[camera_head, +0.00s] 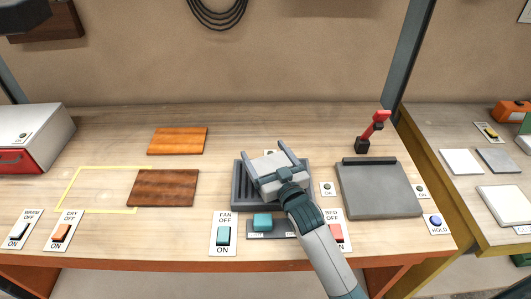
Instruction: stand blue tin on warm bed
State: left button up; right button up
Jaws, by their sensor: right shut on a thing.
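My right gripper (262,151) is above a dark ribbed tray (241,198) near the middle of the bench. Its two dark fingers stand apart, with a pale block-like surface between them. I cannot tell whether that surface is the hand or something held. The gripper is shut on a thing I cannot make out. No blue tin shows clearly; the hand may hide it. A broad grey plate (377,193) with a dark bar at its back lies to the right and looks like the warm bed. Its top is bare.
Along the front are a FAN switch (223,235), a teal knob (262,222) on a dark strip, and a BED switch (336,233) partly behind my arm. A red-topped post (374,131) stands behind the plate. Two wooden boards (164,188) lie left.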

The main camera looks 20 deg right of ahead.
jog(key=o, duration=1.3)
jog(key=shift+f, duration=0.15)
jog(key=shift+r+p, duration=0.3)
jog(key=shift+r, duration=0.45)
jog(key=s, duration=0.3)
jog(key=s+b, duration=0.1)
jog(key=s, duration=0.1)
jog(key=s+d+b, duration=0.1)
jog(key=s, duration=0.2)
jog(key=shift+s+f, duration=0.2)
jog(key=shift+s, duration=0.15)
jog(key=s, duration=0.2)
jog(key=shift+s+d+r+b, duration=0.1)
jog(key=shift+s+d+b, duration=0.05)
jog(key=shift+s+b, duration=0.25)
jog(key=shift+s, duration=0.2)
pick_arm(q)
jog(key=shift+t, duration=0.5)
jog(key=w, duration=0.1)
jog(key=w+d+f, duration=0.1)
jog(key=w, duration=0.1)
jog(key=shift+w+d+f, duration=0.2)
jog(key=shift+w+d, duration=0.1)
jog(key=shift+w, duration=0.1)
jog(key=shift+s, duration=0.1)
